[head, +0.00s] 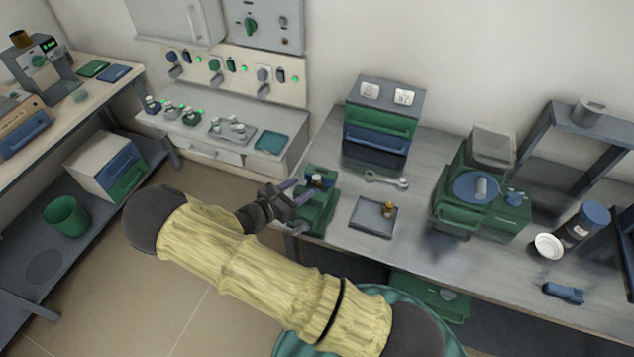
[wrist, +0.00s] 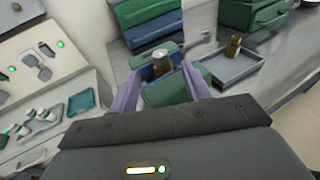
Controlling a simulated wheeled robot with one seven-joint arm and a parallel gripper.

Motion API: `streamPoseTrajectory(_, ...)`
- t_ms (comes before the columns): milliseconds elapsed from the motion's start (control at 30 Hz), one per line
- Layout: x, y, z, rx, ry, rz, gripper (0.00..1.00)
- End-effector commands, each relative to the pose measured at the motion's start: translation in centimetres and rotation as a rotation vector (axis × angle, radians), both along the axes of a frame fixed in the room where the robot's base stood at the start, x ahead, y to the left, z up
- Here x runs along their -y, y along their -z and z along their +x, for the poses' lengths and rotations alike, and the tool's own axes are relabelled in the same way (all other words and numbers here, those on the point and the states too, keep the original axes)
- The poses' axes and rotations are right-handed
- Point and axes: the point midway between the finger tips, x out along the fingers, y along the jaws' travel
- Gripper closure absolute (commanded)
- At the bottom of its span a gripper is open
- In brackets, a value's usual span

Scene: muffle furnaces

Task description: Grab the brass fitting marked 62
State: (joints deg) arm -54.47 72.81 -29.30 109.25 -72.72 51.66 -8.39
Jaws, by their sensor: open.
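A small brass piece (head: 389,210) stands in a shallow grey tray on the right-hand bench; it also shows in the wrist view (wrist: 233,46). Another brass-coloured piece with a pale top (wrist: 161,64) sits in a green and blue fixture (head: 315,215) at the bench's left edge. No 62 is legible on either. My gripper (head: 296,191) is open and empty at the left side of the fixture. In the wrist view its two purple fingers (wrist: 160,84) appear on either side of the fixture piece, apart from it.
The grey tray (head: 357,227) lies right of the fixture, with a wrench (head: 386,179) behind it. A green and blue drawer unit (head: 378,133) stands at the back. A green machine (head: 457,212) stands farther right. Bare bench lies between tray and machine.

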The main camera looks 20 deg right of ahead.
Motion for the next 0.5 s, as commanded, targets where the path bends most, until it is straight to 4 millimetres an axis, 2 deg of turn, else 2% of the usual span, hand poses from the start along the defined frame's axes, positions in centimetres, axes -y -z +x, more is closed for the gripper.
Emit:
streamPoseTrajectory(267,0.1,0.0,0.1,0.001,0.000,-0.001,0.52)
streamPoseTrajectory(500,2.5,0.2,1.3,-0.002,0.003,-0.004,0.52)
